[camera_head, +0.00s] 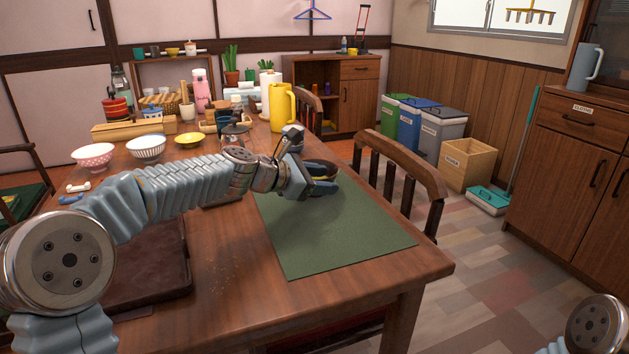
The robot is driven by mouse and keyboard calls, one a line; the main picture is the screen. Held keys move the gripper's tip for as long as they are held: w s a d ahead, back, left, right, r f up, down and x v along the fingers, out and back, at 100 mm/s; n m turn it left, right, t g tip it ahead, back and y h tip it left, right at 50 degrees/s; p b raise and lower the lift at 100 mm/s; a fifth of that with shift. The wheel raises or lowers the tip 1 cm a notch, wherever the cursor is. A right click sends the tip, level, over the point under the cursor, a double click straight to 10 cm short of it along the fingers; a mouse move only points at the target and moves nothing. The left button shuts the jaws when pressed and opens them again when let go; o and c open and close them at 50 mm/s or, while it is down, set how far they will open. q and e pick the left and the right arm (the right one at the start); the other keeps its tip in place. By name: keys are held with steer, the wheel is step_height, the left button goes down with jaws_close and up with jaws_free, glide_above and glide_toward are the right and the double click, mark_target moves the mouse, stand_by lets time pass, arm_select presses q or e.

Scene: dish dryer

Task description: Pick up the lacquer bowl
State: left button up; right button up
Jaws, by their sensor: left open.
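A dark bowl with a brownish inside, which looks like the lacquer bowl (322,164), is at the far end of the green mat (340,232) on the wooden table. My left gripper (322,181) is right at the bowl's near side, with its fingers open. The gripper and wrist hide much of the bowl, and I cannot tell whether the fingers touch it. My right gripper is out of view.
A red-patterned bowl (93,155), a striped bowl (146,148) and a yellow bowl (188,140) stand to the left. A brown tray (150,285) lies near left. A chair (403,170) is at the right edge.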

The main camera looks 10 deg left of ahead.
arm_select(q)
steer(key=shift+w+d+f, duration=0.15)
steer(key=shift+w+d, duration=0.2)
steer(key=shift+w, duration=0.05)
jaws_close()
